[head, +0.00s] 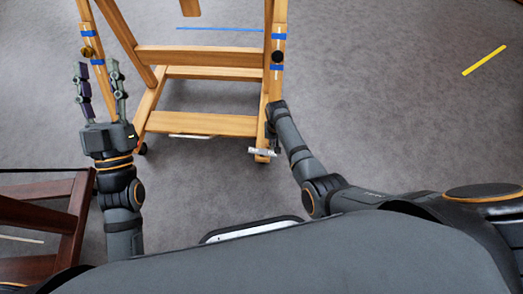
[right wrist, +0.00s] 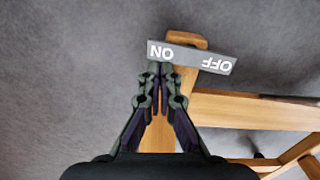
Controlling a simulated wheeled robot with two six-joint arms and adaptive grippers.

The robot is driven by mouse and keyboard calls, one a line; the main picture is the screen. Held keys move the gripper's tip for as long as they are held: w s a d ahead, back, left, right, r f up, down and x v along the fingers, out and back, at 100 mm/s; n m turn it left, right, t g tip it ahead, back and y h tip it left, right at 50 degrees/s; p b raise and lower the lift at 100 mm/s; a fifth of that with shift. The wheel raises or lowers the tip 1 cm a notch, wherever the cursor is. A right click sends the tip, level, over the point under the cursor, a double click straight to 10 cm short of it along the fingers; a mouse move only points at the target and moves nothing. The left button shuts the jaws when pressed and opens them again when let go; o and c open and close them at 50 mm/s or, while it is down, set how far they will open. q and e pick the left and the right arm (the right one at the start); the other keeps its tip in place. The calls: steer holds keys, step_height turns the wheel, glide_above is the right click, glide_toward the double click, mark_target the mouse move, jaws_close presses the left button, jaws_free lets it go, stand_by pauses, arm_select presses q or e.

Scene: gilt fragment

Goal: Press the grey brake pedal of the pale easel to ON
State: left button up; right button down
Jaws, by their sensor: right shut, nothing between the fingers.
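The pale wooden easel (head: 205,124) stands ahead in the head view. Its grey brake pedal (head: 257,151) is at the foot of its right leg. In the right wrist view the pedal (right wrist: 190,57) lies across the wooden foot, with ON at its left end and OFF at its right. My right gripper (right wrist: 161,69) is shut and empty, its fingertips at the ON end. I cannot tell whether they touch it, or which end is lower. In the head view this gripper is mostly hidden by its arm. My left gripper (head: 98,66) is open and empty, left of the easel.
A dark reddish wooden piece of furniture (head: 70,225) stands at the lower left, close to my left arm. A yellow strip (head: 484,60) and a blue strip lie on the grey carpet (head: 400,110). The floor right of the easel is clear.

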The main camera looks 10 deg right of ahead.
steer(key=shift+r, duration=0.2)
steer(key=shift+r+p, duration=0.15)
steer(key=shift+p, duration=0.2)
steer(key=shift+r+p, duration=0.3)
steer(key=shift+p, duration=0.05)
steer(key=shift+r, duration=0.2)
steer(key=shift+r+p, duration=0.15)
steer(key=shift+p, duration=0.25)
arm_select(q)
step_height(320, 180, down, 25)
steer(key=n+g, duration=0.1)
steer(key=g, duration=1.1)
steer(key=shift+s+d+y, duration=0.15)
steer(key=shift+s+y, duration=0.15)
arm_select(e)
steer(key=shift+r, duration=0.2)
